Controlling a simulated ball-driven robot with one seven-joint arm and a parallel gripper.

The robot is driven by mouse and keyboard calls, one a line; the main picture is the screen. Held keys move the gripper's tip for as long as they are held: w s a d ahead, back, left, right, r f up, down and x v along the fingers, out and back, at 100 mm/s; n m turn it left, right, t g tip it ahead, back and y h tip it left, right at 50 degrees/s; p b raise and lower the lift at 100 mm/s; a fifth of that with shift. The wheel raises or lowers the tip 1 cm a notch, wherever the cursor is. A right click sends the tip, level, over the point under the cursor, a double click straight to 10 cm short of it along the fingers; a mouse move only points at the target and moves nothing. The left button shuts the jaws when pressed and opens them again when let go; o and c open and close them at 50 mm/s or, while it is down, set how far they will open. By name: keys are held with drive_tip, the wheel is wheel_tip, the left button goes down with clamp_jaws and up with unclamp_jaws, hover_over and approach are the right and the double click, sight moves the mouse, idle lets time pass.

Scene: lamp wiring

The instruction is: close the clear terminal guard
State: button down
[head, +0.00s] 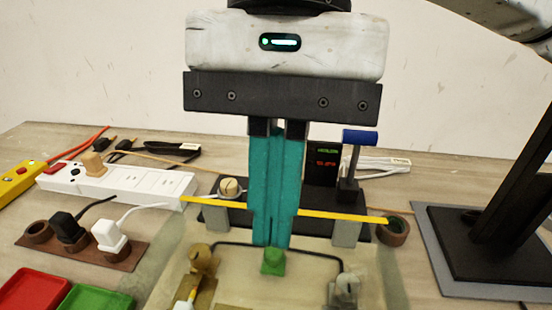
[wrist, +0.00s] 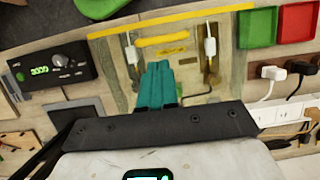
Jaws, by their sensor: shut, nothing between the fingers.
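The clear terminal guard (head: 165,262) is a see-through panel low in the middle of the head view. A yellow strip (head: 340,215) runs across behind my fingers, apparently along its far edge. In the wrist view the clear area (wrist: 112,62) lies under and beyond my fingers, with yellow strips across it. I cannot tell its exact angle. Contact is unclear. My gripper also shows in the wrist view (wrist: 158,66), hiding part of the area beneath.
A white power strip (head: 120,183) and a brown holder with plugs (head: 80,253) are on the left. Red (head: 35,289) and green (head: 95,298) trays sit at front left. A blue-handled post (head: 360,138) and a black stand (head: 490,245) are on the right.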

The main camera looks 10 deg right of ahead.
drive_tip(key=b+x, duration=0.1)
drive_tip(key=x, duration=0.8)
drive_tip(key=f+b, duration=0.1)
drive_tip(key=s+f+b, duration=0.1)
drive_tip(key=shift+a+f+t+b, duration=0.2)
drive_tip(key=shift+f+t+b, duration=0.1)
drive_tip(key=shift+t, duration=0.1)
drive_tip(key=shift+s+f, duration=0.2)
drive_tip(key=shift+f, duration=0.25)
drive_tip(key=p+v, duration=0.1)
drive_tip(key=v, duration=1)
drive_tip(key=shift+r, duration=0.3)
